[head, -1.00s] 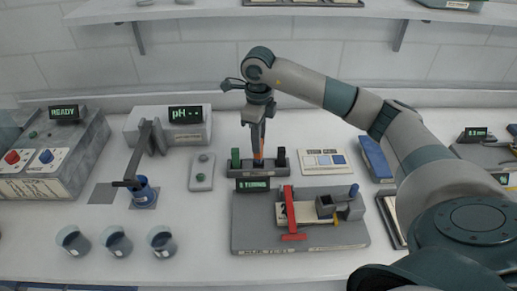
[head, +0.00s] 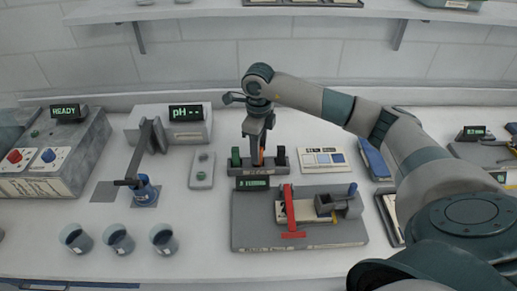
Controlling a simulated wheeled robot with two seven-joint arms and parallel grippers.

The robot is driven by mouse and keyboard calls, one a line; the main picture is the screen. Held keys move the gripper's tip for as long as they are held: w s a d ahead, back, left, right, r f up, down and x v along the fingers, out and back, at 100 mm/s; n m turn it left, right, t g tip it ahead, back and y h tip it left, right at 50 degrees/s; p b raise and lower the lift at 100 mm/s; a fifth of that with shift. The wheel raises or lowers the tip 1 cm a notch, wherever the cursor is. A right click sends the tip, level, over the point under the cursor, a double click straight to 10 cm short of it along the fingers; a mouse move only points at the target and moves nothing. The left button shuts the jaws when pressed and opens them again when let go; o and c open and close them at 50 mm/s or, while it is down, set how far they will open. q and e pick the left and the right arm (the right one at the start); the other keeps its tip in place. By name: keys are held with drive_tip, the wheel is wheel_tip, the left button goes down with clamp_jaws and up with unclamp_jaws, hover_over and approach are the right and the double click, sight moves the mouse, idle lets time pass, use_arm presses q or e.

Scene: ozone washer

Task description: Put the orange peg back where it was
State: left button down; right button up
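The orange peg (head: 262,157) stands upright in the middle of a small dark rack (head: 258,171), between a green peg (head: 236,157) and a dark peg (head: 280,155). Only a narrow strip of its orange shows. My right gripper (head: 257,154) points down over the rack with its fingertips at the orange peg. The fingers hide part of the peg, and I cannot tell whether they grip it or stand apart around it. My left gripper is not in view.
In front of the rack is a grey board (head: 300,239) with a red lever (head: 289,209) and a small display (head: 252,184). A pH meter (head: 186,114), several cups (head: 118,238) and a READY machine (head: 53,152) stand left.

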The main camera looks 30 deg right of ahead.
drive_tip(key=shift+r, duration=0.15)
wheel_tip(320, 180, up, 12)
drive_tip(key=b, duration=0.4)
idle(0.4)
drive_tip(key=shift+d, duration=0.1)
idle(0.4)
